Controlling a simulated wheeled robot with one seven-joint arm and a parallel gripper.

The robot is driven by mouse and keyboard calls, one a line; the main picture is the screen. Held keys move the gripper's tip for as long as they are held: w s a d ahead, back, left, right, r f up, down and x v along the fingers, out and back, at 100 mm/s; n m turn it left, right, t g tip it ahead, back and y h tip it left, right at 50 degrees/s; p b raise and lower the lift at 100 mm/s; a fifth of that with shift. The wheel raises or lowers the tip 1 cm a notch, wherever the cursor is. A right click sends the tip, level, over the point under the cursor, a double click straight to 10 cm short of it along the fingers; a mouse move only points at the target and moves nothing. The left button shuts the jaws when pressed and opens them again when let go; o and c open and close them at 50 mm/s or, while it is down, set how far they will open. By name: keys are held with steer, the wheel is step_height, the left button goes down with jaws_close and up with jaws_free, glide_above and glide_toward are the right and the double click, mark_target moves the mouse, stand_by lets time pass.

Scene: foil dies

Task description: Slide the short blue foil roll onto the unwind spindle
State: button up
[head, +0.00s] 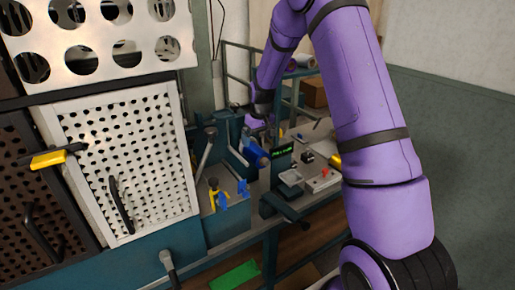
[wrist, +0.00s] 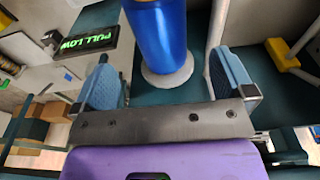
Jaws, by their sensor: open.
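A blue foil roll (head: 256,153) lies tilted at the machine on the bench. In the wrist view the blue roll (wrist: 160,40) stands between my two blue-grey finger pads, with a pale round end or collar at its near end. My gripper (wrist: 168,78) is open, with a gap showing at least on the left side of the roll. In the head view my gripper (head: 262,128) is small, just above the roll and partly hidden. I cannot make out the unwind spindle clearly, nor whether the roll is on it.
A black display with green letters (head: 282,150) stands right of the roll; it also shows in the wrist view (wrist: 90,38). A perforated white panel (head: 128,160) is at left.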

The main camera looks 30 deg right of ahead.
mark_target(259, 149)
steer(key=shift+s+r, duration=0.15)
steer(key=shift+r, duration=1.45)
steer(key=shift+r, duration=0.1)
steer(key=s+a+r+t, duration=0.1)
steer(key=s+a+r, duration=0.3)
steer(key=s+r, duration=0.55)
steer(key=s+a+r+t, duration=0.1)
steer(key=s+a+r, duration=0.4)
steer(key=s+r, duration=0.5)
steer(key=s+a+r+t, duration=0.1)
steer(key=s, duration=0.8)
steer(key=s+a+r, duration=0.2)
steer(key=s, duration=0.8)
steer(key=shift+s+a+r+t, duration=0.25)
steer(key=shift+s+a+t, duration=0.05)
steer(key=shift+t, duration=0.1)
